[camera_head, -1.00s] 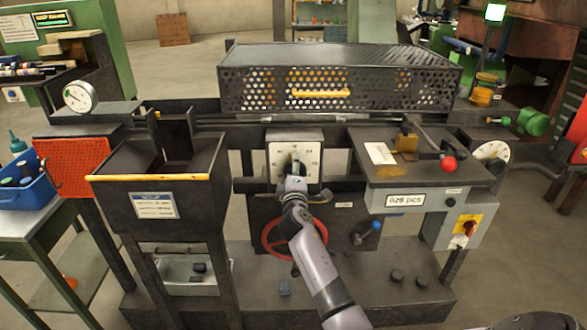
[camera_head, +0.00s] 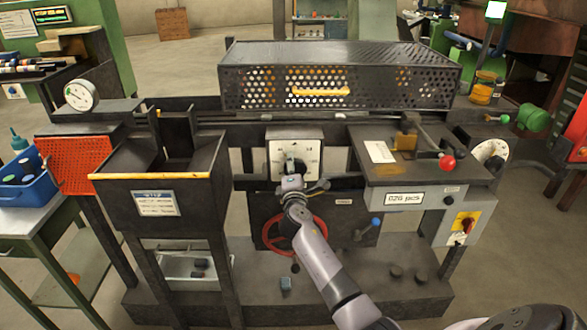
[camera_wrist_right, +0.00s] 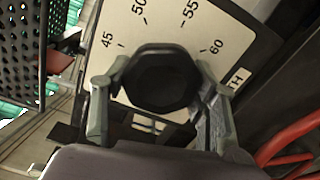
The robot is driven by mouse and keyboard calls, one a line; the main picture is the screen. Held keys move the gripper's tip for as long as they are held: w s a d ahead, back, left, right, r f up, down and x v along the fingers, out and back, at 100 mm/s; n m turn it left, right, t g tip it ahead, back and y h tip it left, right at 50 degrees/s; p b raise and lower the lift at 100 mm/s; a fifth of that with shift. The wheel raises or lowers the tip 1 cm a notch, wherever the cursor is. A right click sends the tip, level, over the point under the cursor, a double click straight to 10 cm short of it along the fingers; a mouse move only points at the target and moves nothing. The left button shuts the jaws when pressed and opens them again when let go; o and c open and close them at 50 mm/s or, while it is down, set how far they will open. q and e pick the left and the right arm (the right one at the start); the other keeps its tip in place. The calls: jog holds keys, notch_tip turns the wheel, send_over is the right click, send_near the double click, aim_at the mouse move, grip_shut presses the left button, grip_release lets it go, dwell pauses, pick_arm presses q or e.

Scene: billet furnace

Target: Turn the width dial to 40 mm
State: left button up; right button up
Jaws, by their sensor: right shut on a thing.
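The width dial is a dark faceted knob (camera_wrist_right: 160,80) on a pale plate (camera_wrist_right: 215,22) with the marks 45, 50, 55 and 60. In the head view the plate (camera_head: 309,148) is on the front of the machine, and the knob is partly hidden by my gripper. My right gripper (camera_wrist_right: 160,95) is shut on the knob, one finger on each side of it; in the head view the gripper (camera_head: 292,170) is in front of the plate. I cannot make out the pointer, so the setting is unclear. My left gripper is not in view.
A red handwheel (camera_head: 310,233) is just below my right wrist. A blue-tipped lever (camera_head: 376,222) is to its right, and a red-knobbed lever (camera_head: 447,163) is above the counter box (camera_head: 404,198). A dark hopper (camera_head: 165,165) with a yellow edge stands to the left.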

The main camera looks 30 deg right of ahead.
jog(key=o, duration=1.2)
jog(key=v, duration=1.2)
jog(key=shift+f, duration=0.1)
